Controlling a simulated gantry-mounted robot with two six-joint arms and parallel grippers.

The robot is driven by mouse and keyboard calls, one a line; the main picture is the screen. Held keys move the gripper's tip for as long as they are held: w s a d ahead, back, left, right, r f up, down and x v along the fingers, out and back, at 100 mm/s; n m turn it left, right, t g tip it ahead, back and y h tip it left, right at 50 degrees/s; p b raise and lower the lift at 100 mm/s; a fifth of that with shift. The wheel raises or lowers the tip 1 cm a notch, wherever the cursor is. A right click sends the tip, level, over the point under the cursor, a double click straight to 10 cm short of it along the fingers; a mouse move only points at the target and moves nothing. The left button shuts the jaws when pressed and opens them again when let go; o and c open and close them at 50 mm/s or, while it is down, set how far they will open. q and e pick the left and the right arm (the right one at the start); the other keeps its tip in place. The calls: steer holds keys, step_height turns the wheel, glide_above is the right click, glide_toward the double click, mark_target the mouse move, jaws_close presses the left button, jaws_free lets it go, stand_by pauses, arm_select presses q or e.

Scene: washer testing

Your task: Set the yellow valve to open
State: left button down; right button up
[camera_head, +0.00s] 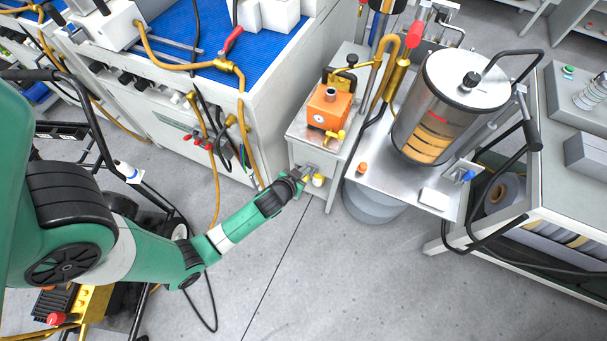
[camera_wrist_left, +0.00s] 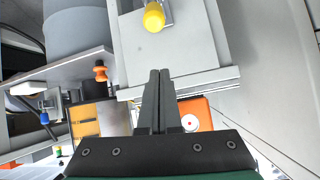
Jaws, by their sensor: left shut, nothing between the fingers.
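A yellow knob (camera_head: 318,180) sits low on the front of the small grey cabinet, and it shows at the top of the left wrist view (camera_wrist_left: 154,17) with a metal bracket beside it. A second yellow fitting (camera_head: 337,136) sits on the orange box (camera_head: 328,108) on top of that cabinet. I cannot tell for sure which one is the valve, or its setting. My left gripper (camera_head: 303,173) is just left of the lower yellow knob. In the left wrist view its fingers (camera_wrist_left: 160,74) are together and empty, apart from the knob. My right gripper is not in view.
A steel tank (camera_head: 452,105) stands on a metal stand right of the cabinet, with a grey drum (camera_head: 374,204) below. An orange knob (camera_head: 362,168) stands near it. A workbench with a blue mat (camera_head: 190,30) and hoses is at left. The floor in front is clear.

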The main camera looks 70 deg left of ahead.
arm_select(q)
steer(key=b+x, duration=0.3)
steer(key=x, duration=0.3)
steer(key=shift+f, duration=0.3)
steer(key=shift+s+d+f+b, duration=0.4)
steer(key=shift+s+f, duration=0.15)
steer(key=shift+s, duration=0.1)
steer(key=shift+s+d+f+b, duration=0.35)
steer(key=shift+s+f, duration=0.15)
steer(key=shift+s, duration=0.15)
steer(key=shift+w, duration=0.1)
